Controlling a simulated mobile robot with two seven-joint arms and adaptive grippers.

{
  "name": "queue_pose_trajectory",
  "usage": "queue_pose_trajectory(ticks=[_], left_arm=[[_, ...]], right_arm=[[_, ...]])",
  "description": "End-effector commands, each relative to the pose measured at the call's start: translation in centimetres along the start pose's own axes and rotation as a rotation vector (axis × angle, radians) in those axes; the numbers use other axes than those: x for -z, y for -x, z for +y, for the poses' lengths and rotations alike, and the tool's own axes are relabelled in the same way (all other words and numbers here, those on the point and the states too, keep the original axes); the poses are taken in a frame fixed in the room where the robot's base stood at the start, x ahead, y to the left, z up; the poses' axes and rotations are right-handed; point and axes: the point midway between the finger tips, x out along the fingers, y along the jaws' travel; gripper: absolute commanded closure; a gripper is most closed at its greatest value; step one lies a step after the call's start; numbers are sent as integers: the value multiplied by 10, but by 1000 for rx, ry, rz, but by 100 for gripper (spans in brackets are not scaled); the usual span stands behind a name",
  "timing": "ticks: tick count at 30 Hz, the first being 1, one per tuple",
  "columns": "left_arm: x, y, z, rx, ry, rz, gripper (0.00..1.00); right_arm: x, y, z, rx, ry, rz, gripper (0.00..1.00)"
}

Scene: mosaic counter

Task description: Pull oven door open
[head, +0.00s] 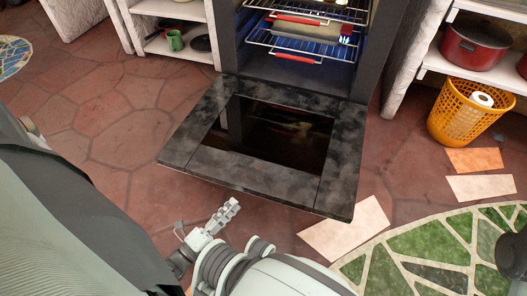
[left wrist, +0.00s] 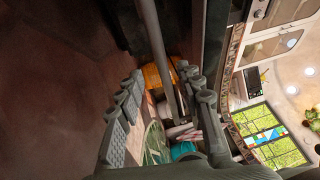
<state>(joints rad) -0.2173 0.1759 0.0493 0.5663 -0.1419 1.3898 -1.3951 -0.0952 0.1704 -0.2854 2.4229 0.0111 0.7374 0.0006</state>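The oven door (head: 340,185), a dark marbled frame around a glass pane, is swung down to about level in front of the open oven (head: 295,75). My left gripper (head: 230,208) is below and in front of the door's front edge in the head view, apart from it in the picture. In the left wrist view its two ridged fingers (left wrist: 162,85) are spread wide. A long grey bar (left wrist: 158,45), perhaps the door handle, runs between them; I see no finger closed on it. The handle is hidden in the head view. My right gripper is not clearly seen.
Oven racks (head: 310,40) with red grips hold a tray. An orange basket (head: 463,118) with a paper roll stands at the right. A red pot (head: 472,45) sits on a shelf.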

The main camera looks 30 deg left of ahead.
Motion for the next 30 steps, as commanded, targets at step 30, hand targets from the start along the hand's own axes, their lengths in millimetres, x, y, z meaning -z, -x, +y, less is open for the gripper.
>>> queue_pose_trajectory(ticks=[30], left_arm=[[1,-76,-1,7,-5,2,66]], right_arm=[[4,1,0,-10,-4,7,60]])
